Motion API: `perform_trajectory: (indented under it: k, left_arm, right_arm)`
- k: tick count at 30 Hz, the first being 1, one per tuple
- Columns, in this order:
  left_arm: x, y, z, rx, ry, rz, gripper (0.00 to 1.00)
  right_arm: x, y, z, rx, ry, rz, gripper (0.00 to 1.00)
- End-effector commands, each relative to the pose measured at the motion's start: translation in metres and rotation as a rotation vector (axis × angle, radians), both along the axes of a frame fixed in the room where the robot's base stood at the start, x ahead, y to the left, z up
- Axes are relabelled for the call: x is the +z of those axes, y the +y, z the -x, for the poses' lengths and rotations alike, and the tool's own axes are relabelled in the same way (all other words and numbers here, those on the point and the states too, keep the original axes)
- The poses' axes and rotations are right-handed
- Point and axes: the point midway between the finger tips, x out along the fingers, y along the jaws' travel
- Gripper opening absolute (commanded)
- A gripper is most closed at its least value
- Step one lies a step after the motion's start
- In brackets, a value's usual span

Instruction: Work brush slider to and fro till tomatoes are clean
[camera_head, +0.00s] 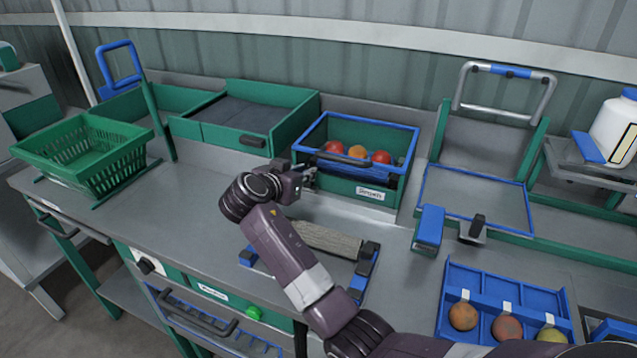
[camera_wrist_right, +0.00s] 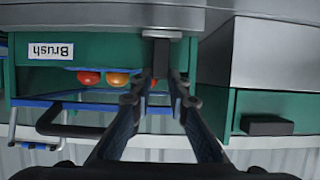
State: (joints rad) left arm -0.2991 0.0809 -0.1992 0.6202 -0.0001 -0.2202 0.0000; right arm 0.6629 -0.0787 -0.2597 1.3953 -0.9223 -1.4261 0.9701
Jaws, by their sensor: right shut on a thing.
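The brush box (camera_head: 345,188) is a green box with a blue rim at the back middle of the bench. Two red tomatoes (camera_head: 333,147) and an orange tomato (camera_head: 357,152) lie in it; they also show in the right wrist view (camera_wrist_right: 117,79). A dark slider bar (camera_head: 350,162) runs along the box's front side. My right gripper (camera_head: 306,178) is at the box's left front corner, shut on the slider's handle. In the right wrist view the dark handle (camera_wrist_right: 161,58) stands between the fingers. The fingers hide part of it. My left gripper is not in view.
A green basket (camera_head: 80,150) stands at the left. A green tray with a dark bed (camera_head: 235,113) is beside the box. A wooden-topped block (camera_head: 325,238) lies under my right arm. A blue divided tray (camera_head: 480,275) with several fruits is at the lower right.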

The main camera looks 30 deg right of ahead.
Motion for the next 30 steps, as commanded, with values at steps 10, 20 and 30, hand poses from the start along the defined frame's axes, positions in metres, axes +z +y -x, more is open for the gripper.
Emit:
perform_trajectory:
  k: [10,20,30]
  left_arm:
    - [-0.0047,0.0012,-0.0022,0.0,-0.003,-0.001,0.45]
    - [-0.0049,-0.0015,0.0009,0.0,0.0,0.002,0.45]
    - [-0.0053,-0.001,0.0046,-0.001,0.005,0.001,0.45]
  right_arm:
    - [-0.001,0.006,-0.0059,0.002,0.003,0.001,0.0]
    - [-0.0012,0.0055,-0.0055,0.001,0.003,0.0,0.3]
    - [-0.0003,0.0067,-0.0041,0.001,0.002,0.0,0.33]
